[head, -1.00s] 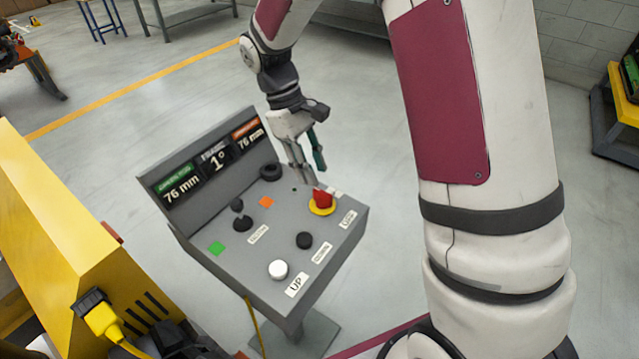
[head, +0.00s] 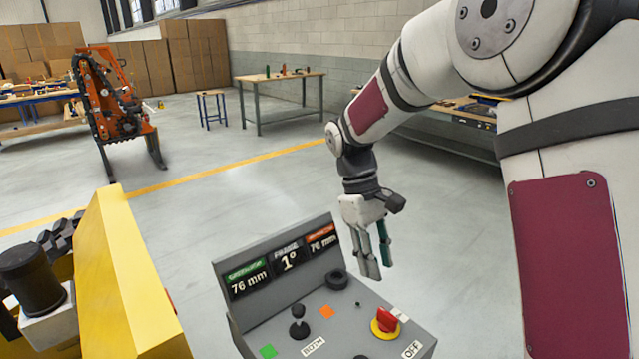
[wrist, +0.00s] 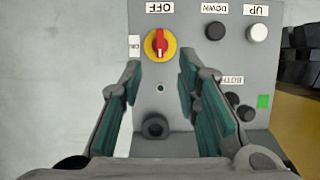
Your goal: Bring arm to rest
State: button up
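My gripper (head: 374,250) hangs fingers down above the far right part of the grey control console (head: 262,330) in the head view. In the wrist view my gripper (wrist: 160,90) has its two green-padded fingers spread apart with nothing between them. The red switch knob on its yellow disc (head: 386,322) is on the console, nearer than the fingers; it also shows in the wrist view (wrist: 160,45), beyond the fingertips near the OFF label. The console display (head: 290,259) reads 76 mm, 1° and 76 mm.
A yellow machine body (head: 125,280) stands close at the left. An orange tracked machine (head: 110,100) is farther back. A workbench (head: 280,80) and a stool (head: 210,100) stand near the wall. Grey floor around the console is open.

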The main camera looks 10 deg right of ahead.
jog(key=s+d+r+m+t+y, duration=0.1)
jog(key=s+d+r+m+t, duration=0.2)
jog(key=s+r, duration=0.7)
jog(key=s+r+m+t+y, duration=0.1)
jog(key=s+m+t, duration=0.2)
jog(key=s, duration=0.9)
jog(key=shift+s+r+m+t, duration=0.25)
jog(key=shift+m+t, duration=0.05)
jog(key=shift+t, duration=0.8)
jog(key=shift+a, duration=0.1)
